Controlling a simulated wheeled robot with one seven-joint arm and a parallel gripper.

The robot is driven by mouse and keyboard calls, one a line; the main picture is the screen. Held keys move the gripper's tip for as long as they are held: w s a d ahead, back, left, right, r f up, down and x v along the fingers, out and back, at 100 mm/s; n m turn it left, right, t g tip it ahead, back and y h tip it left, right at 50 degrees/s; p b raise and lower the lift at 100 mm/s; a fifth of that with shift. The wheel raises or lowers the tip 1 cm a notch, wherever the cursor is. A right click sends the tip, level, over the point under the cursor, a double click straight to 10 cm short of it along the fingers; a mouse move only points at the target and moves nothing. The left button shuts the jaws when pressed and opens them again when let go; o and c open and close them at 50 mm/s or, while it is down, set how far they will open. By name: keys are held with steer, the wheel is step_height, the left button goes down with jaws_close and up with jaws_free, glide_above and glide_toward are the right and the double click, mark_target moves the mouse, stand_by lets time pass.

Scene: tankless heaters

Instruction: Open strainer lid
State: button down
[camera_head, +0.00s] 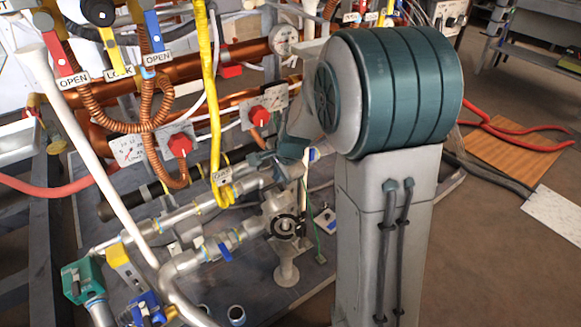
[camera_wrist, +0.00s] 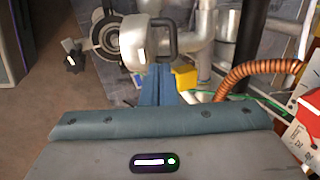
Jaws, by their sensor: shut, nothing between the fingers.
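A silver rounded fitting, which looks like the strainer (camera_wrist: 134,50), is at the top middle of the wrist view. A black U-shaped handle (camera_wrist: 174,38) is on its right side. A round plate with a dark ring is just left of it. In the head view, a metal body with a black ring (camera_head: 285,226), likely the same assembly, sits low on the pipework. My gripper (camera_wrist: 157,72) is shut and empty, its blue fingers pointing at the handle's lower end. I cannot tell whether they touch it. In the head view my arm hides part of the gripper. The lid looks shut.
Silver pipes with a blue valve handle (camera_head: 224,252) run left of the strainer. A yellow hose (camera_head: 207,90) hangs above. Red knobs (camera_head: 180,144) and copper coils stand behind. An orange corrugated hose (camera_wrist: 246,74) is right of my fingers. Floor at right is mostly free.

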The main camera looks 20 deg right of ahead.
steer(key=s+a+r+n+g+p, duration=0.1)
steer(key=s+r+n+p, duration=0.4)
steer(key=s+r+n, duration=0.3)
steer(key=shift+s+r+n+g+p, duration=0.3)
steer(key=shift+s+r, duration=1.4)
steer(key=shift+s, duration=0.9)
steer(key=s+r+n+p, duration=0.2)
steer(key=s+r+p, duration=0.3)
steer(key=r+p, duration=0.7)
steer(key=s+r+n+h+p, duration=0.1)
steer(key=s+r+n+p, duration=0.2)
steer(key=r+p, duration=1)
step_height(320, 180, up, 4)
steer(key=shift+s+d+f+n, duration=0.2)
steer(key=shift+s+d+n, duration=0.1)
steer(key=shift+s, duration=0.8)
steer(key=c, duration=2)
jaws_free()
steer(key=shift+s+r, duration=0.1)
steer(key=shift+r, duration=0.1)
steer(key=o, duration=0.6)
steer(key=shift+s, duration=0.1)
steer(key=shift+c, duration=0.2)
steer(key=m+t+y+b, duration=0.1)
steer(key=m+b, duration=1.3)
steer(key=b, duration=1.3)
glide_toward(270, 186)
steer(key=b+x, duration=0.6)
steer(key=x, duration=0.2)
steer(key=shift+s, duration=0.1)
